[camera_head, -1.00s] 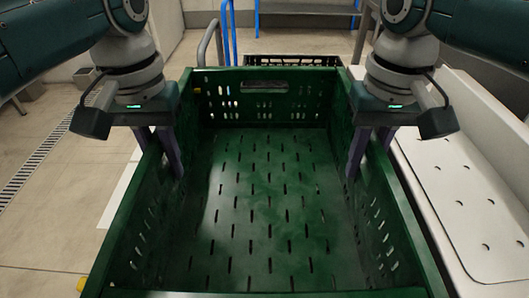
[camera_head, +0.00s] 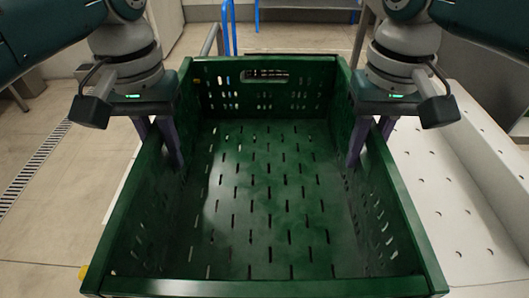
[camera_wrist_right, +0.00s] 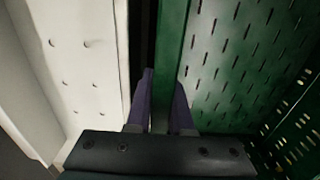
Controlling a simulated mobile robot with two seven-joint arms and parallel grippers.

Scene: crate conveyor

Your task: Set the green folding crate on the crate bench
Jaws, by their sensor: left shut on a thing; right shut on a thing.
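The green folding crate (camera_head: 265,287) is open and empty, with a slotted floor, and fills the middle of the head view. Its wall also shows in the right wrist view (camera_wrist_right: 172,50). My left gripper (camera_head: 171,148) is shut on the crate's left wall, with fingers on both sides of it. My right gripper (camera_head: 366,145) is shut on the right wall in the same way. The right wrist view shows its fingers (camera_wrist_right: 160,105) straddling that wall. The crate looks about level; its underside is hidden.
A white surface with small holes (camera_head: 445,200) lies right of the crate; I cannot tell if it is the bench. The right wrist view shows a dark gap between them. Tiled floor with a drain (camera_head: 35,165) is at left. A blue frame (camera_head: 308,5) stands behind.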

